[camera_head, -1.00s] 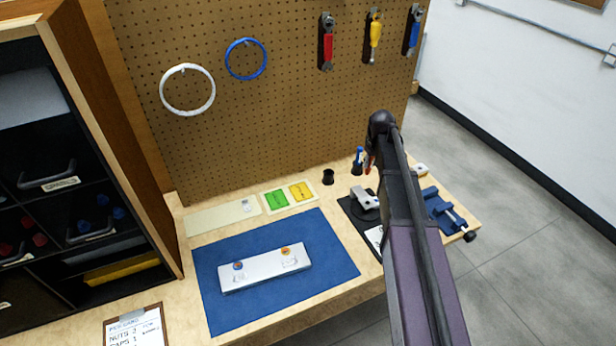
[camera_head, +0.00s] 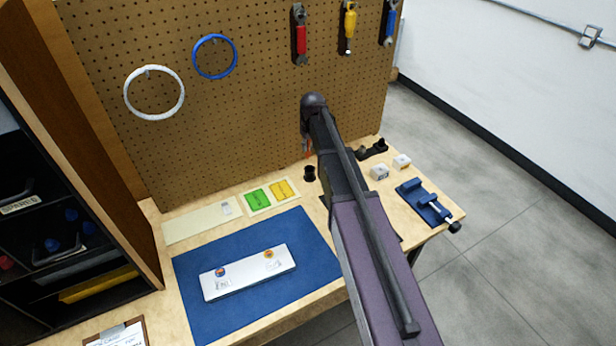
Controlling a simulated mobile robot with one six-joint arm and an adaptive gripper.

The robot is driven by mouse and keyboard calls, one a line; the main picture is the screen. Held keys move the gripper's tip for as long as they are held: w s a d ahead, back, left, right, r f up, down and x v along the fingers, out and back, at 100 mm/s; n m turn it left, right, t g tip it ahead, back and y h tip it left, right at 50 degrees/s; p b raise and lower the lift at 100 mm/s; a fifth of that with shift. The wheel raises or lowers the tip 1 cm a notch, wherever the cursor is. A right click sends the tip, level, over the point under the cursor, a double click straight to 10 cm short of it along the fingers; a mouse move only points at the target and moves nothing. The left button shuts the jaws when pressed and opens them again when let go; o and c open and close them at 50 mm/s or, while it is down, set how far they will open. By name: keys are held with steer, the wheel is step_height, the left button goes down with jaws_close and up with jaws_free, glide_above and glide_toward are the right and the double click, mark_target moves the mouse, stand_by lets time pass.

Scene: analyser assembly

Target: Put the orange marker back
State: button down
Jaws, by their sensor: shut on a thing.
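My gripper (camera_head: 306,145) is mostly hidden by my own arm, near the pegboard above the back of the bench. It is shut on a small orange-red thing (camera_head: 308,154), which looks like the orange marker; only a sliver of it shows. Just below it, a black cup (camera_head: 309,173) stands upright on the bench. The sliver appears above the cup's mouth; I cannot tell whether its lower end touches or enters the cup.
A blue mat (camera_head: 195,300) bears a white block (camera_head: 240,278). Green (camera_head: 257,198) and yellow (camera_head: 281,189) pads lie behind it. A blue vise (camera_head: 425,202), white blocks (camera_head: 379,172) and a dark fixture (camera_head: 372,150) stand right of my arm. Tools hang on the pegboard (camera_head: 260,110).

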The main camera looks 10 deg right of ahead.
mark_target(310, 154)
steer(key=shift+w+d+r+m+g+p, duration=0.15)
steer(key=shift+w+r+m+g+p, duration=0.2)
steer(key=shift+w+m+g, duration=0.5)
steer(key=shift+s+d+r+m+g, duration=0.1)
steer(key=shift+m+g, duration=0.1)
steer(key=shift+m, duration=0.3)
steer(key=shift+s+m+g, duration=0.1)
steer(key=shift+m+g, duration=0.05)
steer(key=shift+m, duration=0.3)
step_height(310, 154, down, 6)
steer(key=b, duration=0.6)
steer(key=shift+f, duration=0.2)
steer(key=shift+f+b, duration=1.85)
steer(key=shift+f, duration=0.1)
